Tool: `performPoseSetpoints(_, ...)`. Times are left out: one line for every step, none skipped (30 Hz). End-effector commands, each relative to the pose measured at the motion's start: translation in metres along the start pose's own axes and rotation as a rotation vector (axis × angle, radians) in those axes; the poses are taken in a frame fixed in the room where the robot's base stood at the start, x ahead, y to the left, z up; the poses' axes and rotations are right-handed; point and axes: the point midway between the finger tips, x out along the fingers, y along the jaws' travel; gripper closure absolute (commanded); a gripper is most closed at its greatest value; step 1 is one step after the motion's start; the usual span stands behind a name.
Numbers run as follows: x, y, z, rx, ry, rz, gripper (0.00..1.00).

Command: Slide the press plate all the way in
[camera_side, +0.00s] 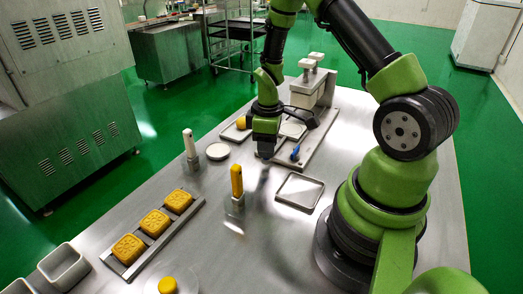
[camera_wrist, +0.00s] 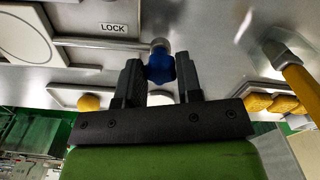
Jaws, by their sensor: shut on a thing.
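The knob is between the two dark fingers, near a label reading LOCK (camera_wrist: 113,28). In the side view my gripper (camera_side: 265,152) is low over the table, at the left of the machine's metal base. A blue part (camera_side: 295,153) shows just to its right; I cannot tell if it is the same knob. A pale plate with a round face (camera_wrist: 25,38) is at the wrist view's upper left. I cannot tell for sure which part is the press plate.
A yellow-handled tool (camera_side: 237,183) and a white-handled tool (camera_side: 190,146) stand to the left. A pale square tray (camera_side: 300,191) lies in front. A rack (camera_side: 133,257) holds yellow moulded cakes at front left.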

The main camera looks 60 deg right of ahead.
Motion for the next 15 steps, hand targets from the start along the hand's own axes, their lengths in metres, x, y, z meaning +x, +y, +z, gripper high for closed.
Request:
performPoseSetpoints(0.0,0.013,0.004,0.01,0.001,0.002,1.0)
performPoseSetpoints(0.0,0.02,0.007,0.01,0.0,0.001,1.0)
performPoseSetpoints(0.0,0.03,0.011,0.01,0.0,0.001,1.0)
performPoseSetpoints(0.0,0.037,0.013,0.011,0.001,0.002,1.0)
performPoseSetpoints(0.0,0.045,0.015,0.011,0.001,0.002,1.0)
performPoseSetpoints(0.0,0.054,0.018,0.01,0.001,0.002,1.0)
performPoseSetpoints(0.0,0.061,0.021,0.01,0.001,0.002,1.0)
performPoseSetpoints(0.0,0.068,0.023,0.01,0.0,0.001,1.0)
performPoseSetpoints(0.0,0.076,0.026,0.009,0.0,0.002,1.0)
performPoseSetpoints(0.0,0.082,0.028,0.008,0.0,0.001,1.0)
performPoseSetpoints(0.0,0.088,0.029,0.008,0.0,0.001,1.0)
performPoseSetpoints(0.0,0.095,0.032,0.008,0.0,0.001,1.0)
performPoseSetpoints(0.0,0.1,0.033,0.006,0.0,0.002,1.0)
performPoseSetpoints(0.0,0.104,0.035,0.006,-0.001,0.0,1.0)
performPoseSetpoints(0.0,0.109,0.036,0.005,-0.001,0.001,1.0)
